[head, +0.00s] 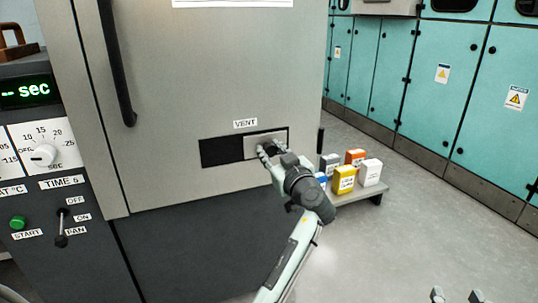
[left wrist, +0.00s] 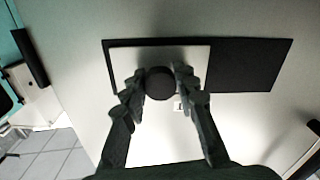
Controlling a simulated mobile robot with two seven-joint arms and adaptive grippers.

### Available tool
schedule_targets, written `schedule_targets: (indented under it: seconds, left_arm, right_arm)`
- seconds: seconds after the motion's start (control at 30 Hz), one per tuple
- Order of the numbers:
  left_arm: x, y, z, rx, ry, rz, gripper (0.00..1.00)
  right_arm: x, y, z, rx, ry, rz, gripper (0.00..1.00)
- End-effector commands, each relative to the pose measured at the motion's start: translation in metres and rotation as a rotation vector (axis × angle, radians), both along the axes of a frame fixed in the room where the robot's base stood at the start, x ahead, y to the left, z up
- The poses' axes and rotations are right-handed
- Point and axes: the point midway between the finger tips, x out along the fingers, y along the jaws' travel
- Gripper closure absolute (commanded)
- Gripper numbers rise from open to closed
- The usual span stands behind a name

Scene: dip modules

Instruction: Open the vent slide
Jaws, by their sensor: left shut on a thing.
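The vent slide (head: 265,144) is a light metal plate in a dark slot (head: 220,152) under the VENT label on the grey oven door. The plate covers the right part of the slot in the head view; the left part is dark and uncovered. In the left wrist view the slide (left wrist: 125,57) has a round black knob (left wrist: 159,83), with the dark slot (left wrist: 250,62) to its right. My left gripper (head: 268,150) is shut on the knob, one finger on each side. My right gripper (head: 456,296) shows only its two fingertips, apart and empty, at the bottom edge.
A low grey shelf (head: 352,197) with several small coloured boxes stands right of the door, close to my left arm. A control panel with a dial (head: 43,155) is at the left. Teal cabinets (head: 440,80) line the right; the floor before them is clear.

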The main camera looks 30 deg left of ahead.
Motion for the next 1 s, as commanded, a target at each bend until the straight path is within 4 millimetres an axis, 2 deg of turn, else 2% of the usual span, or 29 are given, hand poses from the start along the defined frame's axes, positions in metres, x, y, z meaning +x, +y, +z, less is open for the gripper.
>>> schedule_targets:
  seconds: [0.3,0.33,0.47,0.87,1.0]
  left_arm:
    - [0.0032,-0.0036,0.0018,0.001,-0.004,-0.013,1.0]
    - [0.0033,-0.0037,0.0018,0.001,-0.003,-0.013,0.68]
    - [0.0028,-0.0036,0.0016,0.0,-0.003,-0.012,0.52]
    - [0.0016,-0.002,0.0011,0.0,-0.002,-0.007,0.51]
    - [-0.0007,0.0002,0.0034,0.002,0.0,-0.006,0.51]
  right_arm:
    - [0.0001,0.0007,0.0022,0.004,-0.008,0.001,0.6]
    - [0.0001,0.0007,0.0022,0.004,-0.008,0.001,0.6]
    - [0.0001,0.0007,0.0021,0.003,-0.007,0.001,0.6]
    - [0.0002,0.0003,0.0012,0.001,-0.005,0.0,0.6]
    - [0.0001,0.0004,0.0086,0.003,-0.005,0.0,0.6]
